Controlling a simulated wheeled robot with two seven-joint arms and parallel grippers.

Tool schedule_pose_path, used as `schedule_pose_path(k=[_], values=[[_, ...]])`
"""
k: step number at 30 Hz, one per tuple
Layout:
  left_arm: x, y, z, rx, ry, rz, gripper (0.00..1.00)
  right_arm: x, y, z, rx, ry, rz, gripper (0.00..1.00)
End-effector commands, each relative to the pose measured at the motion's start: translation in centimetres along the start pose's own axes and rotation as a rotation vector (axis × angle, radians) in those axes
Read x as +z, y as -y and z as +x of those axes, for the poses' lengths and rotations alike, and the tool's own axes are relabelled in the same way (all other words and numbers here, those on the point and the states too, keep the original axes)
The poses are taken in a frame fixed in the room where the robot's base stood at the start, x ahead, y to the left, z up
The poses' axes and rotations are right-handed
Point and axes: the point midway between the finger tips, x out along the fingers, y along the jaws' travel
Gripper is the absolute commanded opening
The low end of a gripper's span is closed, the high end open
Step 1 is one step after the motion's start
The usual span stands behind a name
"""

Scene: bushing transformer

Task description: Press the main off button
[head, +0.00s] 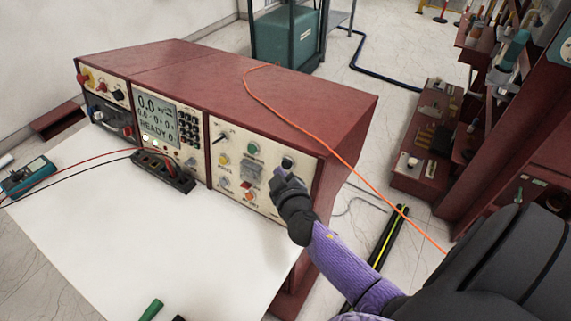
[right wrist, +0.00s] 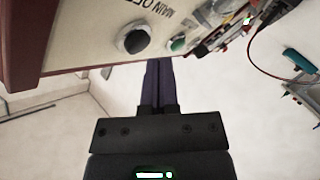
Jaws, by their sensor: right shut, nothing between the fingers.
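The black main off button (head: 288,162) is a round knob at the upper right of the console's right panel (head: 231,184). In the right wrist view the black button (right wrist: 134,39) sits beside the partly visible "MAIN OF" lettering, with a green button (right wrist: 178,44) next to it. My right gripper (head: 280,172) is shut and empty, just in front of the panel and slightly below the black button. In the right wrist view its fingertips (right wrist: 157,62) lie between the black and green buttons in the picture; I cannot tell whether they touch the panel. My left gripper is out of view.
The red console (head: 230,80) stands on a white table (head: 160,230). An orange cable (head: 315,132) runs over its top. A black socket strip (head: 163,172) and a teal meter (head: 28,177) lie in front. Red racks (head: 430,140) stand at the right.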

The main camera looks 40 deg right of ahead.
Motion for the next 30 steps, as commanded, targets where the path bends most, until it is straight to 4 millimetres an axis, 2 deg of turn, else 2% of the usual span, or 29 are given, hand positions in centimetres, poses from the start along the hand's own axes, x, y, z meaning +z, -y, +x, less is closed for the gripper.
schedule_pose_path(k=[9,30], values=[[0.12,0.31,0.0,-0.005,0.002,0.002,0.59,0.0,0.01,0.0,0.0,0.0,0.0,0.0],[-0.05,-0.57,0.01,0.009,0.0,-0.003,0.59,0.0,0.0,0.0,0.0,0.0,0.0,0.0]])
